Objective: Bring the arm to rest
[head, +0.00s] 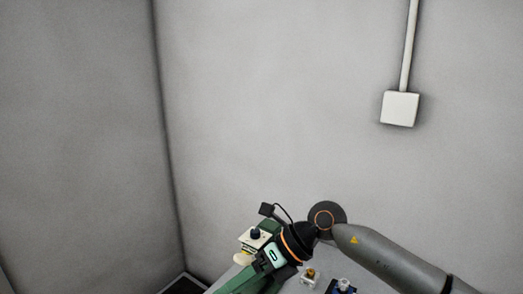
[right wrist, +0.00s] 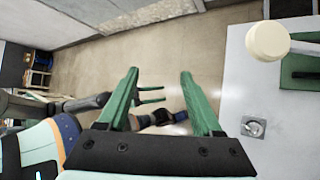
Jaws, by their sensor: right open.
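My right arm comes in from the right in the head view. Its green-fingered gripper (head: 245,282) points down and left at the bottom edge, and its tips are cut off there. In the right wrist view the two green fingers of the right gripper (right wrist: 160,75) stand wide apart with nothing between them. They are over the floor, to the left of the white table. Small green fingers on a dark arm, seemingly my left gripper (right wrist: 151,94), show beyond them, partly hidden behind a right finger. The left gripper is not in the head view.
The white table (right wrist: 238,80) bears a cream round cap (right wrist: 267,40), a green tray (right wrist: 300,68) and a square metal fitting (right wrist: 253,127). A white block with a dark knob (head: 256,234) stands by the gripper. A wall box (head: 400,108) hangs above.

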